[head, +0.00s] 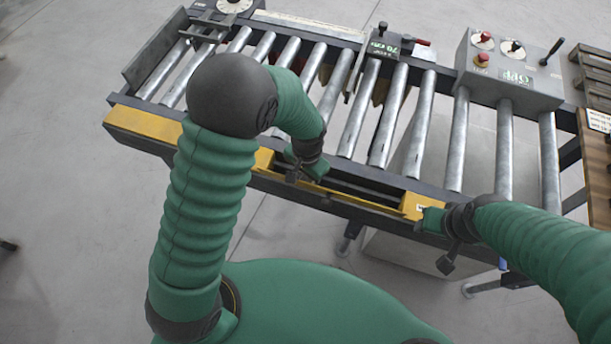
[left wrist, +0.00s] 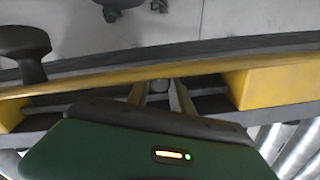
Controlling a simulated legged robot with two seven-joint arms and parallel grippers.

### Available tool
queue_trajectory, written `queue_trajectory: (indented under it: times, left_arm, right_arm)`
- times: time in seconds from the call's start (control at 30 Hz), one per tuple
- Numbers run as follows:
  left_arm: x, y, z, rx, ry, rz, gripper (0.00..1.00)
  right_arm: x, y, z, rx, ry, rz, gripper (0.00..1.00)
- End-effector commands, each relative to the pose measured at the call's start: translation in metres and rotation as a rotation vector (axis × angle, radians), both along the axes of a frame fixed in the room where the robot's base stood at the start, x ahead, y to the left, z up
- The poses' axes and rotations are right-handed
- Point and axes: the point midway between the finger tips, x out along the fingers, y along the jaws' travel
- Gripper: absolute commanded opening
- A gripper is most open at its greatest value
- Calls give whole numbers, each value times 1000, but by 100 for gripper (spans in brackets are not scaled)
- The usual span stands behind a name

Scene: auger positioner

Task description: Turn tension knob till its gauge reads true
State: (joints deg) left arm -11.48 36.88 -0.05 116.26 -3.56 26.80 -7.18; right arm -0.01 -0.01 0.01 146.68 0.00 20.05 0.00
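A black knob (head: 447,262) on a stem juts from the conveyor's front, below my right gripper (head: 428,214). A black knob on a stem, seemingly the same one, shows at the left of the left wrist view (left wrist: 22,42). My right gripper is by the yellow front guard's right part; its fingers are hidden. My left gripper (head: 305,172) is at the open slot in the guard. In the left wrist view a small grey round part (left wrist: 160,87) lies beyond its green body, between two yellowish strips. Whether these are fingers is unclear. A white dial (head: 235,5) sits at the top left, too small to read.
The roller conveyor (head: 435,120) fills the space ahead. A grey control box (head: 510,75) with small dials, a red button and a lever stands on its right. A bracket with a tag (head: 383,47) crosses the far side. A wooden table edge (head: 597,160) is at right.

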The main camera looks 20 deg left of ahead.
Motion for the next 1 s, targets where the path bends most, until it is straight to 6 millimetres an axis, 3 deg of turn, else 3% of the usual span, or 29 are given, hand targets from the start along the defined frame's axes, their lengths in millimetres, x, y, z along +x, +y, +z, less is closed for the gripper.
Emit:
queue_trajectory:
  times: [0.1, 0.47, 1.0]
  left_arm:
    - [2, 0, 1, -2, -6, 0, 0]
    - [4, 0, 2, -4, -10, 34, 0]
    - [6, 0, 4, -4, -13, 394, 0]
  right_arm:
    - [0, 0, 0, 0, 0, -1, 45]
    - [0, 0, 1, 0, 0, 0, 45]
    - [0, 0, 10, 0, 0, 0, 45]
